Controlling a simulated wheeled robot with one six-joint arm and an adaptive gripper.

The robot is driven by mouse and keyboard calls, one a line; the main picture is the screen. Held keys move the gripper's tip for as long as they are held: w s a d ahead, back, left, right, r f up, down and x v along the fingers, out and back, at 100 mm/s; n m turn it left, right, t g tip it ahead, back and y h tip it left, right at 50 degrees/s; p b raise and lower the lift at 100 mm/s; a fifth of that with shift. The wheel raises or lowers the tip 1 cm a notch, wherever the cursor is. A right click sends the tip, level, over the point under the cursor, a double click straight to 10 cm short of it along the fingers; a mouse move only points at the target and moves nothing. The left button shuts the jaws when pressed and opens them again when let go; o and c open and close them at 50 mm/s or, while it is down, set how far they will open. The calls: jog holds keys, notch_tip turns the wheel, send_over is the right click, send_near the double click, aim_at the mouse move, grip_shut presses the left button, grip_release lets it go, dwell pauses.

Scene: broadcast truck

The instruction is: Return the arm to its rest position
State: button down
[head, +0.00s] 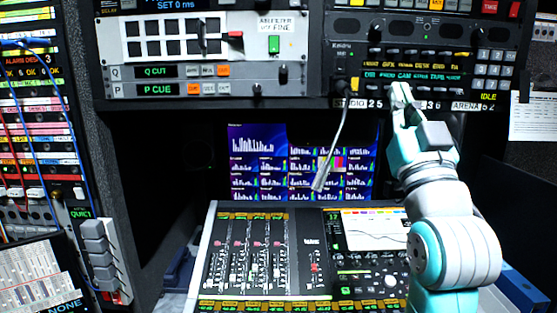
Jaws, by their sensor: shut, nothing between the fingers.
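My gripper (402,97) is at the upper right of the head view, at the end of my raised teal and white arm. It is in front of the lower part of the right equipment panel (398,28), near a strip of lit green and yellow labels. The fingers look shut, with nothing seen between them. I cannot tell whether the fingertips touch the panel. My arm hides part of the mixing console and some of the panel's lower edge.
A mixing console (225,268) lies below, with screens (257,150) behind it. A cable (337,135) hangs from the panel left of my gripper. A button panel (170,50) is at upper left. A patch rack (30,120) with cables stands at far left. Papers (532,117) hang at right.

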notch_tip(320, 180, down, 22)
jog(key=g, duration=0.3)
jog(key=s+f+g, duration=0.1)
jog(key=s+f, duration=0.3)
jog(key=f, duration=0.6)
jog(key=s+f+g, duration=0.1)
jog(key=s+f, duration=0.4)
jog(key=f, duration=0.5)
jog(key=s+f+g, duration=0.3)
jog(key=s+f, duration=1)
jog(key=s, duration=0.2)
jog(key=s+f+g, duration=0.1)
jog(key=s+f, duration=0.1)
jog(key=s, duration=0.8)
jog(key=s+f+g, duration=0.2)
jog(key=s, duration=0.8)
jog(key=c, duration=1.9)
grip_release()
